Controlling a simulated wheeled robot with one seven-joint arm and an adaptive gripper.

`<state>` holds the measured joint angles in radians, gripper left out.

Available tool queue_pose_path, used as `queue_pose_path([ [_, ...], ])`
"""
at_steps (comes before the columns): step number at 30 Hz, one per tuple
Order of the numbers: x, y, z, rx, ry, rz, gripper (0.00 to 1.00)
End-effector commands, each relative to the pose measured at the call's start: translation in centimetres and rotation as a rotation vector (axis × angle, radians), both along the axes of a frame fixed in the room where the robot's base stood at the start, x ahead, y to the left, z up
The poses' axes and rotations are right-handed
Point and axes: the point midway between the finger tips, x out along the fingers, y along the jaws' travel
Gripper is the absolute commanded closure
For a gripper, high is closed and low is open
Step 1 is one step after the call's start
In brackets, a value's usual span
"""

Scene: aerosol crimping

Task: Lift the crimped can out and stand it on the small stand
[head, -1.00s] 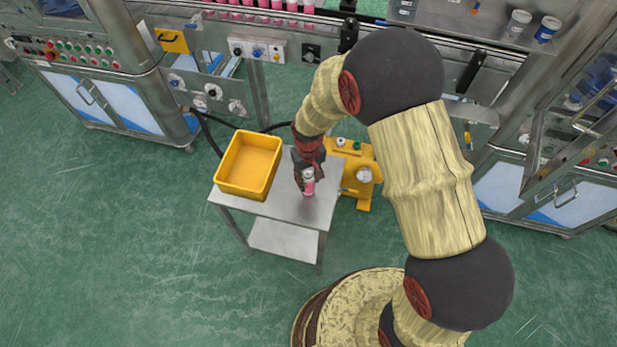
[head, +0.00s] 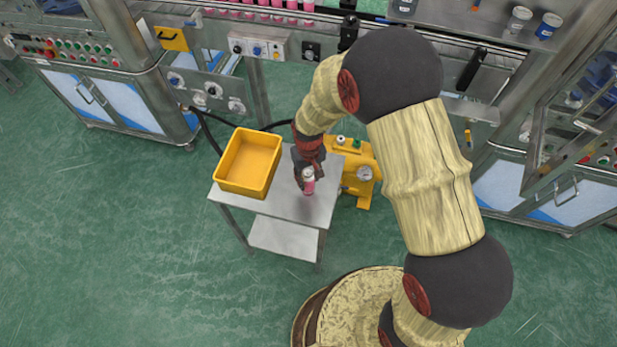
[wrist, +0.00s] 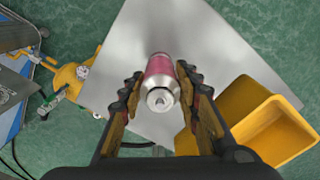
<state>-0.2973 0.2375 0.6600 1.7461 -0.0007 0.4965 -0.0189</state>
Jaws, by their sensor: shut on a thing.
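The can (head: 308,182) is pink with a silver top. My gripper (head: 305,177) is shut on it. In the wrist view the can (wrist: 160,82) sits between the two fingers of my gripper (wrist: 160,105), its silver top toward the camera. The small stand (head: 284,206) is a grey metal table with a lower shelf. The can is over the right part of its top. I cannot tell whether the can's base touches the top or is a little above it.
A yellow bin (head: 248,163) stands on the left of the stand's top. A yellow machine with a gauge (head: 364,174) is close on the right. Bare tabletop lies in front of the can. A steel production line (head: 270,48) runs behind.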

Motion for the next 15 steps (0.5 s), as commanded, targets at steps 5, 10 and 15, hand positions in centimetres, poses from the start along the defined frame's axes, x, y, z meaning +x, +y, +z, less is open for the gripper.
queue_pose_path([
  [5, -0.1, -0.03, -0.22, -0.001, 0.002, 0.0, 0.92],
  [10, -0.11, -0.04, -0.22, -0.001, 0.002, 0.0, 0.58],
  [15, -0.09, -0.03, -0.17, -0.001, 0.002, 0.0, 0.49],
])
